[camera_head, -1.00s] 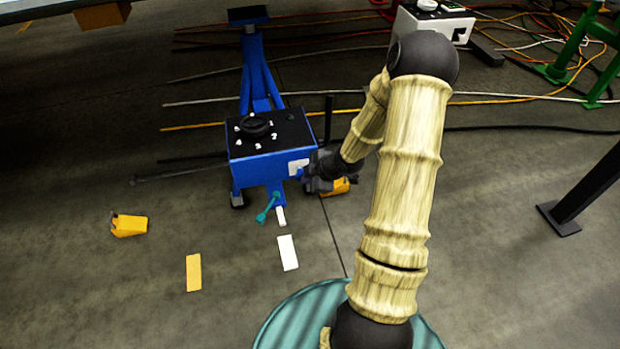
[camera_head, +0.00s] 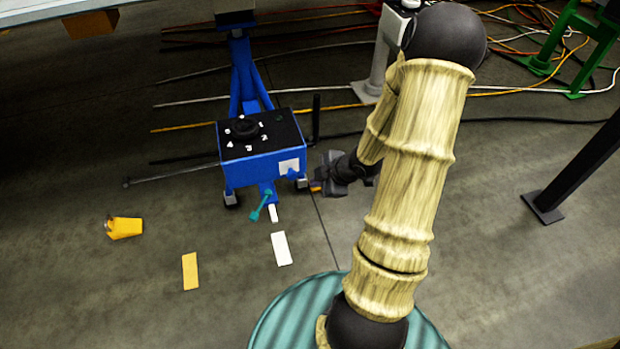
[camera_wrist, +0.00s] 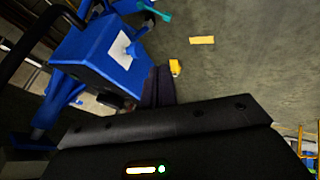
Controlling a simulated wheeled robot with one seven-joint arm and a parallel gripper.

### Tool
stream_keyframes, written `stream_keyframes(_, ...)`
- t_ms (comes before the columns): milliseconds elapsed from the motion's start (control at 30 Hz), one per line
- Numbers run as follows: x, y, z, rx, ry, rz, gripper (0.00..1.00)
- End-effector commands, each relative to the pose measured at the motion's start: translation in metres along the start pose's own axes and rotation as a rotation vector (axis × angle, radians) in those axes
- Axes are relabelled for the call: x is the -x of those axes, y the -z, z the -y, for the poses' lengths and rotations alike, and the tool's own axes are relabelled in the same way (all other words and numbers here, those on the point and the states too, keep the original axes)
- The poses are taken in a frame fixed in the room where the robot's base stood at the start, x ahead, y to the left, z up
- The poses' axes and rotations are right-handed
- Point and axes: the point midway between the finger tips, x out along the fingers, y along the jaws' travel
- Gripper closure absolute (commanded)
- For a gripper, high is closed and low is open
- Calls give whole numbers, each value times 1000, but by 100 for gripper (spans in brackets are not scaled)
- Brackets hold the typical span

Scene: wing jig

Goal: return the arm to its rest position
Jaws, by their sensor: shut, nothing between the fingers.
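My gripper (camera_head: 322,184) is at the end of my bamboo-textured arm, just right of the blue wheeled unit (camera_head: 240,169) with a black numbered dial top. A gap of floor shows between them in the head view. In the wrist view my gripper's fingers (camera_wrist: 158,86) are together with nothing between them. The blue unit fills the upper left of the wrist view (camera_wrist: 92,55), with a white patch on its side. My arm is bent, its elbow raised high at the right of the head view.
A yellow block (camera_head: 125,228) lies on the floor at left. Yellow (camera_head: 190,271) and white (camera_head: 281,248) floor marks lie in front. Cables (camera_head: 350,103) cross the floor behind. Green stands (camera_head: 560,40) and a dark post (camera_head: 575,180) stand at right. Open floor lies at right of my arm.

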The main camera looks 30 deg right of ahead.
Motion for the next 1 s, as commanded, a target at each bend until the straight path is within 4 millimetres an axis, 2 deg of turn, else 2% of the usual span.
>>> stream_keyframes(33,8,1,-1,-1,0,1,100)
stream_keyframes(133,12,0,0,-1,0,0,100)
stream_keyframes(667,13,-4,0,-9,-3,5,100)
stream_keyframes(867,17,6,-3,-71,10,79,100)
stream_keyframes(1000,29,20,-6,-213,11,206,100)
